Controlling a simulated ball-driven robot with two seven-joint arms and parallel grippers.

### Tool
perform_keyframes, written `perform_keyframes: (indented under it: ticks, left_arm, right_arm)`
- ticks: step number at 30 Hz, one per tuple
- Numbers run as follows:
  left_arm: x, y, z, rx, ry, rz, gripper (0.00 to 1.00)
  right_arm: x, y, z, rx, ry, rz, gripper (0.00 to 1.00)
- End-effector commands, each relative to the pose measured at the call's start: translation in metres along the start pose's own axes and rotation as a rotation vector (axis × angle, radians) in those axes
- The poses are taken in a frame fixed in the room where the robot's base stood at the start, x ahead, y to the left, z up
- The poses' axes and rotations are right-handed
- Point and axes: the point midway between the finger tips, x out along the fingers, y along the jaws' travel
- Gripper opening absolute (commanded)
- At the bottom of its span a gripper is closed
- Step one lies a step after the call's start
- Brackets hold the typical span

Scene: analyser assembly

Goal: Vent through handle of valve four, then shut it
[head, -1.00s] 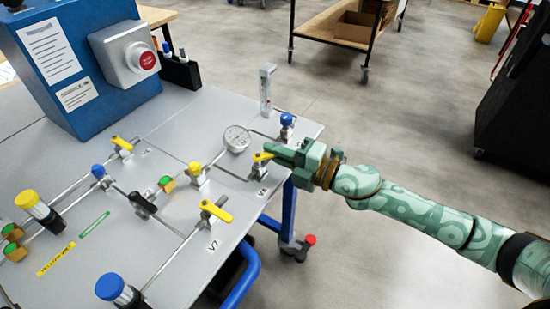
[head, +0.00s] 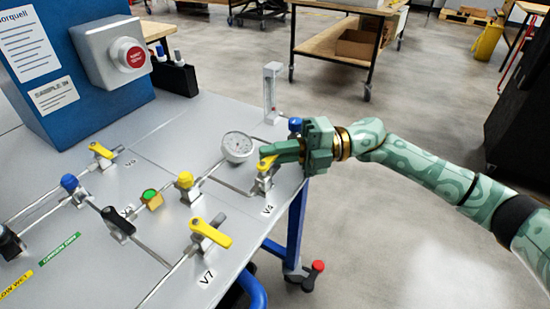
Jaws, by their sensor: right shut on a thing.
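Valve four, labelled V4, sits near the right edge of the grey panel; its yellow handle (head: 266,163) shows at the fingers of my right gripper (head: 276,153). My right gripper is shut on that handle, reaching in from the right. The fingers hide part of the handle and of the valve body (head: 263,184) below it. A round white pressure gauge (head: 238,146) stands just left of the valve. My left gripper is not in view.
A yellow-handled valve labelled V7 (head: 210,235) is nearest at the front. A blue-topped fitting (head: 295,125) stands close behind my right gripper, and a clear upright tube (head: 271,92) behind that. A blue box (head: 60,45) with a red button (head: 134,56) fills the back left.

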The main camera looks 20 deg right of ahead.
Motion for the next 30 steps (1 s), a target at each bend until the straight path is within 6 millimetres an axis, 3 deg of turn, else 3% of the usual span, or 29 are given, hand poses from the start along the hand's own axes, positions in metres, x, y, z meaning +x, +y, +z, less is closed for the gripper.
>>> perform_keyframes:
  ticks: [17, 18, 30]
  left_arm:
    - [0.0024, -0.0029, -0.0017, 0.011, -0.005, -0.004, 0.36]
    - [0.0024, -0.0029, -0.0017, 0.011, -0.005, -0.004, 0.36]
    - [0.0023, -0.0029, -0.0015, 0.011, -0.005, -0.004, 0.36]
  right_arm:
    - [0.0013, -0.0017, 0.0003, 0.002, 0.031, -0.003, 0.0]
    - [0.0014, -0.0017, 0.0003, 0.002, 0.031, -0.003, 0.16]
    - [0.0009, -0.0004, 0.0006, 0.0, 0.03, -0.001, 0.17]
